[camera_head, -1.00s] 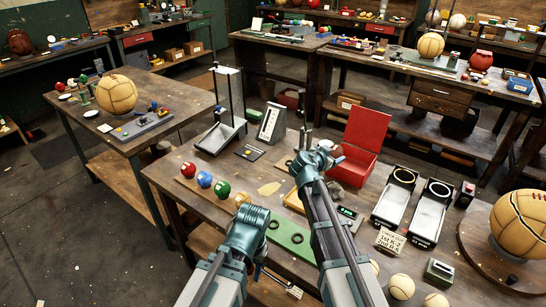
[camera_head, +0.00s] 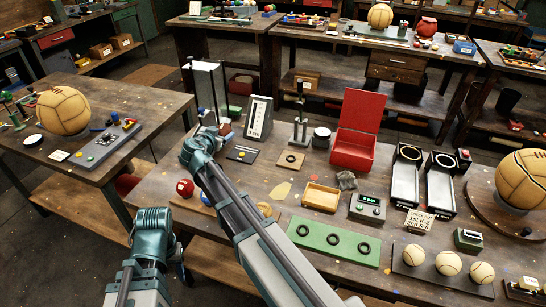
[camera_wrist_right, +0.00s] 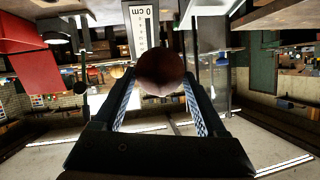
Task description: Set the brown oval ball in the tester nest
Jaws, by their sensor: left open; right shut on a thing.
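My right gripper (camera_wrist_right: 160,98) is shut on the brown oval ball (camera_wrist_right: 160,72), with a finger on each side of it in the right wrist view. In the head view my right arm reaches toward the tall metal frame (camera_head: 208,88), and the ball is not clearly seen there. The frame's upright (camera_wrist_right: 211,55) stands close to the ball in the right wrist view. I cannot tell which fixture is the tester nest or whether the ball touches one. My left gripper (camera_head: 155,226) is open and apart from the table's objects, at the lower left.
A scale board marked "0 cm" (camera_head: 258,117) stands right of the frame. A red ball (camera_head: 185,188) lies beside my right arm.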

